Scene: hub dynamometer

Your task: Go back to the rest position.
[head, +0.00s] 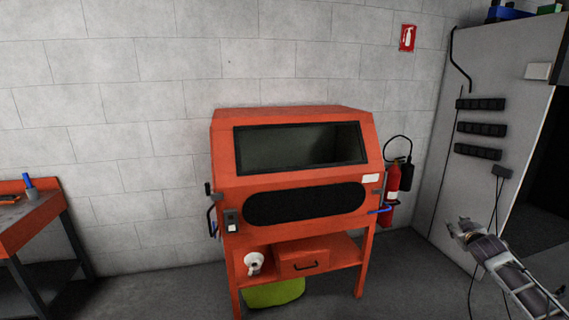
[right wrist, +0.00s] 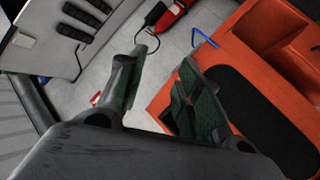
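My right gripper (head: 462,228) shows at the right of the head view, in front of the grey cabinet and apart from the orange blasting cabinet. In the right wrist view its two fingers (right wrist: 160,88) stand apart with nothing between them, so it is open and empty. My left gripper is not in either view.
An orange cabinet (head: 292,186) with a dark window stands against the block wall. A red fire extinguisher (head: 392,180) hangs beside it. A grey cabinet (head: 500,100) with black sockets and hanging cables is at the right. An orange workbench (head: 30,222) is at the left.

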